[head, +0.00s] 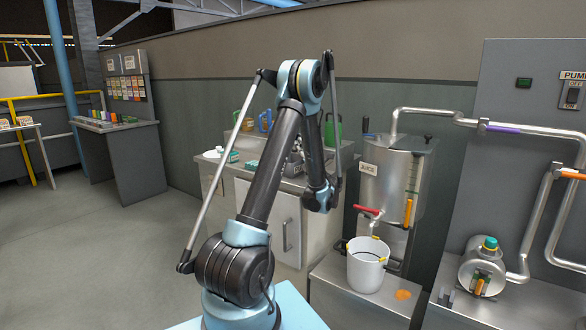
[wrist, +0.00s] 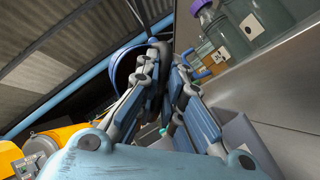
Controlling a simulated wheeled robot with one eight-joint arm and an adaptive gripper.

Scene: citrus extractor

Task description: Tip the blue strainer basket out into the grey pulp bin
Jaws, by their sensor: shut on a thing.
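My gripper (wrist: 168,62) points away from the wrist camera, its two fingers close together around a dark blue part. A curved blue rim or handle (wrist: 121,66), which looks like the strainer basket, shows just left of the fingertips. The fingers hide most of it, so its tilt and contents cannot be told. A grey, box-like wall (wrist: 248,138), perhaps the pulp bin, shows at the lower right, below and beside the right finger. In the head view my arm covers most of my gripper and whatever it holds, above the counter.
Lidded bottles (wrist: 218,32) stand on a ledge at the upper right of the wrist view. A yellow object (wrist: 62,137) is at lower left. In the head view, coloured jugs (head: 265,121) line the counter's back, and a white pot (head: 366,270) stands under the juice tank (head: 388,185).

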